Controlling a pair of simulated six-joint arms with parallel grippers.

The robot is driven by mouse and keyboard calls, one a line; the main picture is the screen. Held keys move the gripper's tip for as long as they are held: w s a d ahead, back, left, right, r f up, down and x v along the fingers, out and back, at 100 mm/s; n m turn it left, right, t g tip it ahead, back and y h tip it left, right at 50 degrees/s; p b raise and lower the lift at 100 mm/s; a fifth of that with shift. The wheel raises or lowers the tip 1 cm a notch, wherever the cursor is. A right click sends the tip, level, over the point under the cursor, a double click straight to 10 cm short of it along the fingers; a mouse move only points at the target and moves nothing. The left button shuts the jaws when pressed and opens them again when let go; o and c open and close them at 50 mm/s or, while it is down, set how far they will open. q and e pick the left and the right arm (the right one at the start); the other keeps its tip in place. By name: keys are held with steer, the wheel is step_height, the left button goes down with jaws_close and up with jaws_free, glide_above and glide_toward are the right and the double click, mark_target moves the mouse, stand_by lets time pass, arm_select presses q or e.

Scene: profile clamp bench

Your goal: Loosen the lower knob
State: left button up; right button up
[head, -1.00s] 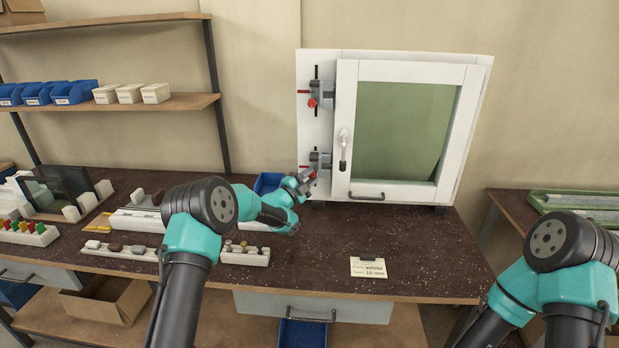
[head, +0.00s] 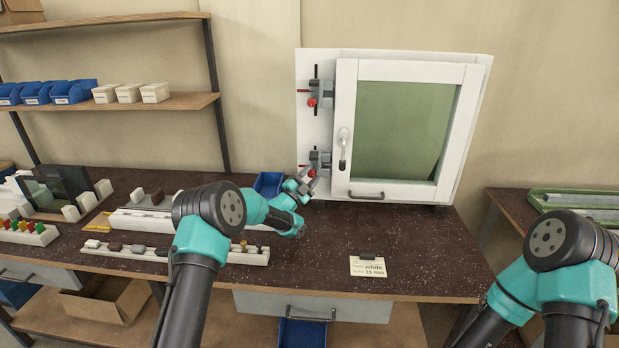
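Two clamps sit on the white frame's left side. The upper clamp has a red knob (head: 311,102). The lower clamp (head: 319,160) has a red lower knob (head: 311,173), partly hidden by my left gripper. My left gripper (head: 305,181) is at the lower knob, with its fingers around or just in front of it. I cannot tell whether the fingers touch the knob or are closed on it. My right gripper is out of view; only my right arm shows at the right edge.
A white window sash (head: 410,125) with a handle stands in the frame. A blue bin (head: 268,184) lies behind my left forearm. Trays of small parts (head: 120,248) lie on the left of the dark bench (head: 420,265). A note card (head: 368,266) lies in front; the bench is clear around it.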

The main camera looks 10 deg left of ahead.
arm_select(q)
steer(key=shift+o, duration=1.1)
steer(key=shift+m, duration=0.3)
steer(key=m+g, duration=0.2)
steer(key=m, duration=0.1)
steer(key=shift+a+r+g, duration=0.15)
steer(key=shift+g, duration=0.25)
steer(key=m+g, duration=0.2)
steer(key=m, duration=0.1)
steer(key=shift+r+y, duration=0.1)
steer(key=shift+y, duration=0.2)
steer(key=s+a+m+g, duration=0.1)
steer(key=s+a, duration=0.4)
steer(key=s, duration=0.2)
steer(key=s+a+m+g+y, duration=0.1)
steer(key=s+a, duration=0.4)
steer(key=s, duration=0.2)
steer(key=shift+s, duration=0.4)
